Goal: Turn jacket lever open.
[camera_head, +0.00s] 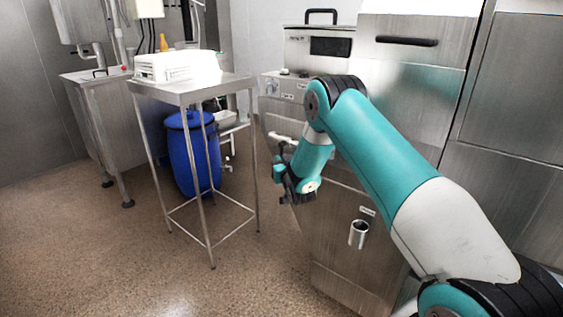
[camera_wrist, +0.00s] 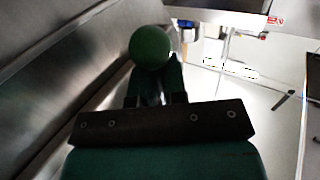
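My gripper (camera_head: 283,190) is beside the front of the steel machine (camera_head: 300,100), below its control panel. In the wrist view the dark fingers (camera_wrist: 155,82) of my gripper reach toward a round green knob (camera_wrist: 150,47). The knob is in line with the fingertips and overlaps them in the picture. I cannot tell whether they touch it or how far apart the fingers are. The knob may be the end of the jacket lever; no label on it is readable. The rest of the lever is hidden by my gripper and arm.
A steel table (camera_head: 190,86) with white baskets (camera_head: 178,66) stands left of the machine, with a blue barrel (camera_head: 180,155) behind its legs. A metal cup-like fitting (camera_head: 358,234) sticks out of the machine's lower front. The floor at front left is clear.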

